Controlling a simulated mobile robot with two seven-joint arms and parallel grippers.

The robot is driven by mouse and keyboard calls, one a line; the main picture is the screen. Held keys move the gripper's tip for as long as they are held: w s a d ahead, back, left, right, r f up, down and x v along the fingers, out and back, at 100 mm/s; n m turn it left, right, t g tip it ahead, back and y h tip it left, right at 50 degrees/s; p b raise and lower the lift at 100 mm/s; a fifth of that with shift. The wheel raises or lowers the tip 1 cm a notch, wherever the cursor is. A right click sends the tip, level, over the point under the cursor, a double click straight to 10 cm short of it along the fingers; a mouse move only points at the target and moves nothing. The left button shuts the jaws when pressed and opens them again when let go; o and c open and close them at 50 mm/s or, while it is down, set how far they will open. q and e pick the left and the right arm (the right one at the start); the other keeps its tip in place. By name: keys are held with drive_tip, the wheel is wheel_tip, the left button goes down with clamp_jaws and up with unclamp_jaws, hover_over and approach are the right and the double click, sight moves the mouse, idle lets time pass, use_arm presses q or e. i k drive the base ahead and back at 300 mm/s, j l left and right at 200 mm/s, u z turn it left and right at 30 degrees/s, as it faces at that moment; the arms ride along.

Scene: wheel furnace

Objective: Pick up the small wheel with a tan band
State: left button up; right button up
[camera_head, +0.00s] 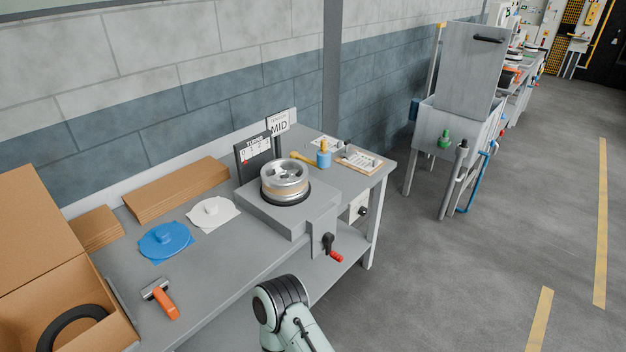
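The small wheel (285,174) is silver metal with spokes in its open top and a tan band around its side. It sits flat on a black round base (287,198) on top of a grey block-shaped machine (262,211) on the workbench. Nothing touches the wheel from above. Neither of my grippers shows in the head view. Only a pale green and dark arm link of mine shows at the bottom, in front of the bench, clearly apart from the wheel.
The grey workbench (215,262) also holds a blue lid (166,241), white lid (212,213), orange-handled scraper (161,299), blue bottle (323,155) and clipboard (360,160). An open cardboard box (112,304) stands left. A red-knobbed crank (333,251) sticks out front. Floor right is clear.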

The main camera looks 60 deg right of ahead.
sight(276, 189)
drive_tip(key=z, duration=0.4)
drive_tip(key=i+l+z, duration=0.1)
drive_tip(key=z, duration=0.75)
drive_tip(key=i+z, duration=0.1)
drive_tip(key=z, duration=0.3)
drive_tip(key=i+z, duration=0.15)
drive_tip(key=i, duration=0.25)
drive_tip(key=u, duration=2.2)
drive_tip(key=z, duration=2.2)
drive_tip(key=i+l+u, duration=0.1)
drive_tip(key=l, duration=0.15)
drive_tip(key=i+l+u, duration=0.1)
drive_tip(key=l, duration=0.15)
